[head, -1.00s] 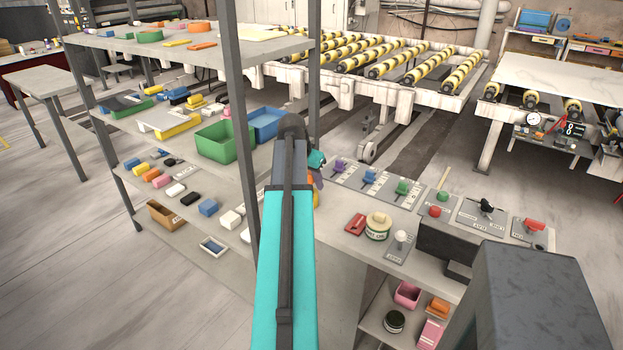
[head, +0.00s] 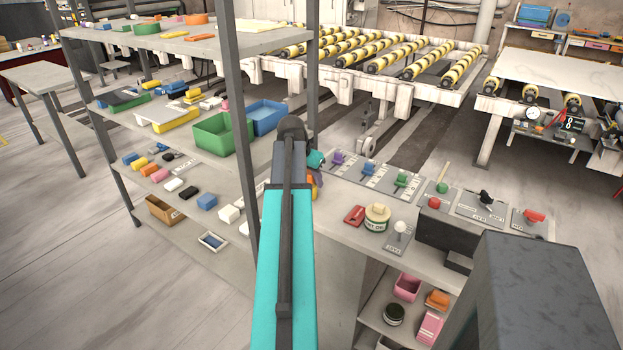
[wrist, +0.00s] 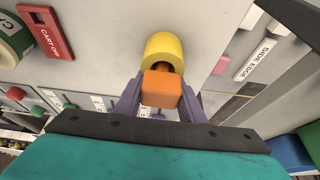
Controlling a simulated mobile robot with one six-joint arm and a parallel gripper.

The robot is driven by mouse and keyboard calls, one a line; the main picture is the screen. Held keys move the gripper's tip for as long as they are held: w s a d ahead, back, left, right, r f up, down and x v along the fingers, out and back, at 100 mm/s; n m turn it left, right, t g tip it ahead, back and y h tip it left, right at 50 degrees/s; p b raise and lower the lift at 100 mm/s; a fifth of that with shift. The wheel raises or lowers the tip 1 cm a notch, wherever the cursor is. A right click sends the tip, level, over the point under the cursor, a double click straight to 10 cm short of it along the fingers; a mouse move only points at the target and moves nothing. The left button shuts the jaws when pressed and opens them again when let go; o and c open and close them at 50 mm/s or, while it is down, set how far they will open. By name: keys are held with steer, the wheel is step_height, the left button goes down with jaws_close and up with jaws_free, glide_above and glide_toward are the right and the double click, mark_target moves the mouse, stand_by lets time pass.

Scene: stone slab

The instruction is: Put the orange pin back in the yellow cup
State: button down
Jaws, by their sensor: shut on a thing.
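My gripper (wrist: 160,100) is shut on the orange pin (wrist: 161,88), with one purple finger on each side of its blocky end. The yellow cup (wrist: 163,47) stands just beyond the pin in the wrist view, on the grey worktop. The pin overlaps the near part of the cup's dark mouth. I cannot tell how deep the pin's far end sits in the cup, since the orange end hides it. In the head view my arm hides most of the gripper, and only a small patch of orange and yellow shows beside it.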

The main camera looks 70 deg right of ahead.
steer(key=shift+w+a+f, duration=0.1)
steer(key=shift+a+f, duration=0.55)
steer(key=shift+f, duration=0.25)
steer(key=c, duration=1.3)
jaws_free()
steer(key=shift+o, duration=1.1)
steer(key=shift+w+d+f, duration=0.1)
steer(key=shift+d, duration=0.05)
steer(key=shift+d+r, duration=0.15)
steer(key=shift+r, duration=0.15)
steer(key=shift+v, duration=1)
steer(key=s+b+v, duration=0.1)
steer(key=v, duration=1)
steer(key=shift+w+r+b, duration=0.35)
steer(key=shift+w+r, duration=0.05)
steer(key=shift+w, duration=0.1)
steer(key=shift+w, duration=0.1)
